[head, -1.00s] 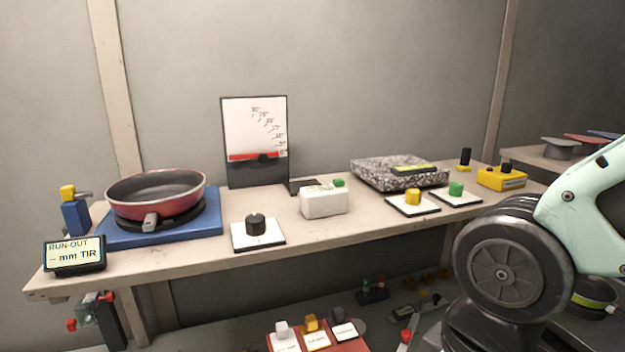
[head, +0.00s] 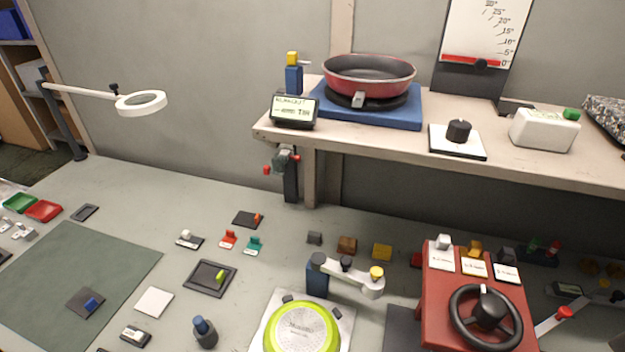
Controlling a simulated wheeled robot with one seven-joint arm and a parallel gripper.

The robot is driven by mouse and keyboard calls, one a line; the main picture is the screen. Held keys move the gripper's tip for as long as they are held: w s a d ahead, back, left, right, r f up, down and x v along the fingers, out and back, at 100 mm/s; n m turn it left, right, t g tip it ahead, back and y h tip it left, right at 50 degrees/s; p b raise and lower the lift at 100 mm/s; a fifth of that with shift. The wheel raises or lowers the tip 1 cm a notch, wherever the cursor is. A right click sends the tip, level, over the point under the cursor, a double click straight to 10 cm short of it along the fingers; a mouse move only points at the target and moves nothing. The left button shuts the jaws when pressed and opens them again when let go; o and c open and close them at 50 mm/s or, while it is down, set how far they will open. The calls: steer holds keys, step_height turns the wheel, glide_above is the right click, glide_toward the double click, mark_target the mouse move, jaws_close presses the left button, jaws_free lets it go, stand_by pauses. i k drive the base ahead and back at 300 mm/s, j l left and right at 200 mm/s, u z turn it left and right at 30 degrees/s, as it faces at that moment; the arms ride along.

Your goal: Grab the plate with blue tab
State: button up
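A small dark square plate (head: 78,297) with a blue tab (head: 91,303) lies flat on the dark green mat (head: 110,262) at the lower left of the head view. Another dark square plate (head: 199,284) with a green tab (head: 220,275) lies to its right, off the mat. My gripper is not in view.
A white square (head: 154,301) lies just right of the mat. A lime green pan (head: 300,328) and a red box with a handwheel (head: 437,302) stand farther right. A raised shelf (head: 345,138) carries a red pan (head: 369,78). Much of the mat is bare.

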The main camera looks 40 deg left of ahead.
mark_target(85, 302)
steer(key=k+u, duration=0.15)
steer(key=k, duration=0.5)
steer(key=u, duration=1.95)
steer(key=l+u, duration=0.25)
steer(key=l, duration=0.2)
steer(key=k+l+u, duration=0.25)
steer(key=l, duration=0.15)
steer(key=i+j, duration=0.3)
steer(key=i+j+z, duration=0.15)
steer(key=j, duration=0.3)
steer(key=i+j, duration=0.35)
steer(key=i+j+z, duration=0.1)
steer(key=i+j, duration=0.2)
steer(key=j, duration=0.2)
